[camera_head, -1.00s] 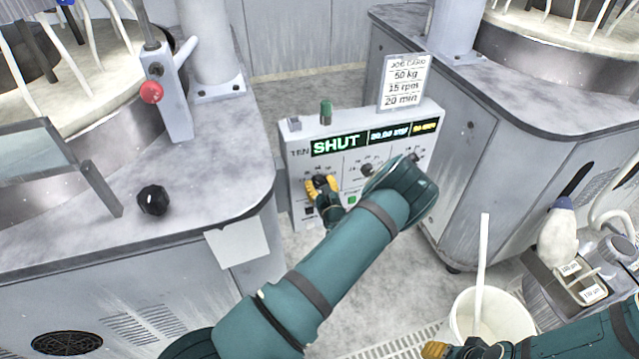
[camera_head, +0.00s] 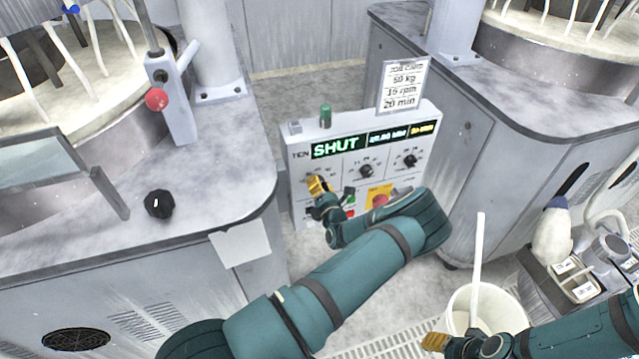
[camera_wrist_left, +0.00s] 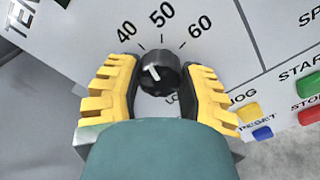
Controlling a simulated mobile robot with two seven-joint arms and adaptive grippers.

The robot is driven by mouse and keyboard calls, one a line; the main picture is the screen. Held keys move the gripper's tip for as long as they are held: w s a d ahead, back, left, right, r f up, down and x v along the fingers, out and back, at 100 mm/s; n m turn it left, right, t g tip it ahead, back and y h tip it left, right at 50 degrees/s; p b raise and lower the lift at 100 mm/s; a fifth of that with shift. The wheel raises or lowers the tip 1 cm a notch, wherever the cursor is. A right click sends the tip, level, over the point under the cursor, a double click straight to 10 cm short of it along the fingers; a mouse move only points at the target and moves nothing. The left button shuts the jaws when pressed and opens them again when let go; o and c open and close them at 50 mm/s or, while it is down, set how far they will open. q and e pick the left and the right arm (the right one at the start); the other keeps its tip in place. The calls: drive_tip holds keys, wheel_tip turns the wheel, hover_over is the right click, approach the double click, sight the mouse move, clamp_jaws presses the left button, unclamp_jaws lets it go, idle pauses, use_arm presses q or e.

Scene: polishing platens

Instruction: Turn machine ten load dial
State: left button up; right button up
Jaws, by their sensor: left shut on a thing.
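Machine ten's control box (camera_head: 300,165) stands between two machines, with "TEN" and a lit "SHUT" display (camera_head: 335,146). My left gripper (camera_head: 318,186) is at the leftmost dial on its face and hides it in the head view. In the left wrist view, the black load dial (camera_wrist_left: 160,73) sits between the yellow fingers of my left gripper (camera_wrist_left: 160,88), which is shut on it. Numbers 40, 50 and 60 arc above the dial; its lower label is partly hidden. My right gripper (camera_head: 436,342) is low at the right, away from the box; its jaw state is unclear.
Two more black dials (camera_head: 367,171) and a red stop button (camera_head: 380,200) on yellow are on the box. A job card (camera_head: 402,84) reads 50 kg, 15 rpm, 20 min. A white bucket (camera_head: 512,312) stands on the floor. A black knob (camera_head: 159,204) lies on the left machine top.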

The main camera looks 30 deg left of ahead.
use_arm(q)
drive_tip(key=shift+m+p, duration=0.3)
drive_tip(key=shift+m, duration=1.8)
drive_tip(key=o, duration=1.2)
drive_tip(key=shift+o, duration=0.2)
drive_tip(key=v, duration=1.2)
